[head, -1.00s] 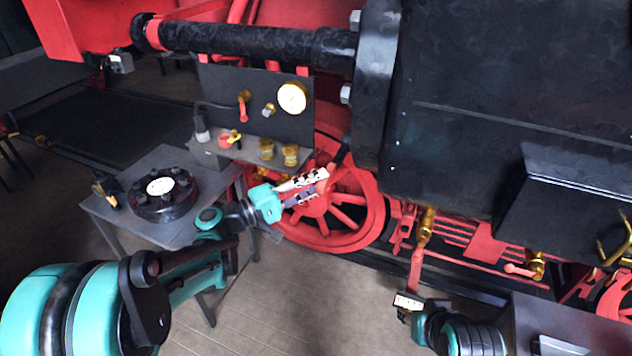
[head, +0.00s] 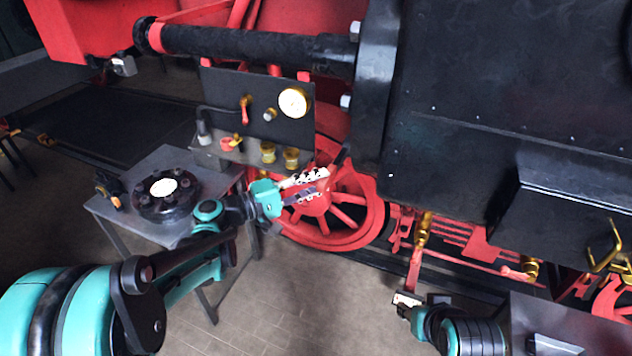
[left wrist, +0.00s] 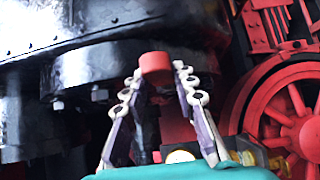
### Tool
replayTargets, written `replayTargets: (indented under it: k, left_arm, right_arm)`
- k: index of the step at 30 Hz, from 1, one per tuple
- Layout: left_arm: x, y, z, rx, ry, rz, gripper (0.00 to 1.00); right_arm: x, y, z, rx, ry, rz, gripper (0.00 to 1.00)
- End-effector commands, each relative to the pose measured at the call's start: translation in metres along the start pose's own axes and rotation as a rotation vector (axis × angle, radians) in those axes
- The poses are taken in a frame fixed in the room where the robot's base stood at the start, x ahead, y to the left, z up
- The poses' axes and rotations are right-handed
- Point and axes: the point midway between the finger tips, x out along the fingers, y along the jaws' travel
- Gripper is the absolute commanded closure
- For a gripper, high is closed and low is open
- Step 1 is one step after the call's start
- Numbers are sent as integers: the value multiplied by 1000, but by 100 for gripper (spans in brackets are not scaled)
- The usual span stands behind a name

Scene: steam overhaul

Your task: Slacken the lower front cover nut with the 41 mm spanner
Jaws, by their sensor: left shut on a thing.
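My left gripper (head: 322,183) is in front of the red wheel, below the big black cylinder. It is shut on a dark bar (head: 341,157) that looks like the spanner's handle. In the left wrist view a red end (left wrist: 155,64) shows between the fingertips (left wrist: 157,70); the spanner's jaw end cannot be made out. The lower front cover nut (head: 346,101) is on the cover's left edge, above my left gripper. The upper nut (head: 355,27) is above it. My right gripper (head: 408,299) is low near the floor, small; its opening is unclear.
A grey table (head: 173,158) at the left bears a black flanged disc (head: 165,198). A panel (head: 225,95) with a gauge (head: 294,102) and a shelf with brass fittings (head: 268,152) stand behind my left arm. The floor (head: 300,300) in front is clear.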

Motion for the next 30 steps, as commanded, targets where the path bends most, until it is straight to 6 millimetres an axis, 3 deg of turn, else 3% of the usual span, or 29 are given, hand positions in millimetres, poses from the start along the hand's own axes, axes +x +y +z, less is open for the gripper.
replayTargets:
  k: [12, 25, 30]
  left_arm:
    - [2, 24, -1, -67, 1, -79, 100]
    - [2, 24, -1, -83, 1, -98, 100]
    - [3, 32, -2, -100, 1, -121, 100]
  right_arm:
    - [-26, 0, -18, 0, 0, 0, 60]
    - [-28, 0, -20, 0, 0, 0, 60]
    - [-36, 0, -26, 0, 0, 0, 60]
